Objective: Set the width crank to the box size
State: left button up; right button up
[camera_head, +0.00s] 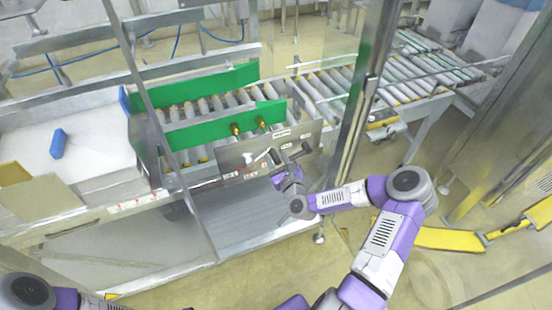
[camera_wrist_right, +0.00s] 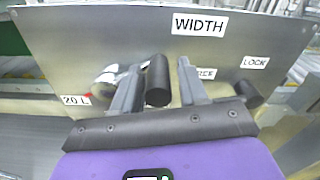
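The width crank has a round silver hub (camera_wrist_right: 106,84) and a black cylindrical handle (camera_wrist_right: 157,81) on the metal panel marked WIDTH (camera_wrist_right: 235,50). My right gripper (camera_wrist_right: 157,88) is open, with one finger on each side of the handle. A gap shows between the handle and the right finger; contact at the left finger cannot be told. A 20 L label (camera_wrist_right: 75,100) with a red mark sits left of the hub. In the head view my right gripper (camera_head: 288,174) is in front of the panel (camera_head: 235,157). My left gripper is out of view.
A black lock knob (camera_wrist_right: 250,94) is right of my fingers, near the LOCK and FREE labels. Green guide plates (camera_head: 215,128) flank the roller conveyor (camera_head: 335,84) behind the panel. A blue block (camera_head: 58,143) lies on the white surface at left.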

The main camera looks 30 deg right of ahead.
jog(key=shift+o, duration=0.4)
jog(key=s, duration=0.3)
jog(key=s+a+p, duration=0.1)
jog(key=s, duration=0.3)
jog(key=shift+s+a+p, duration=0.2)
jog(key=shift+p, duration=0.1)
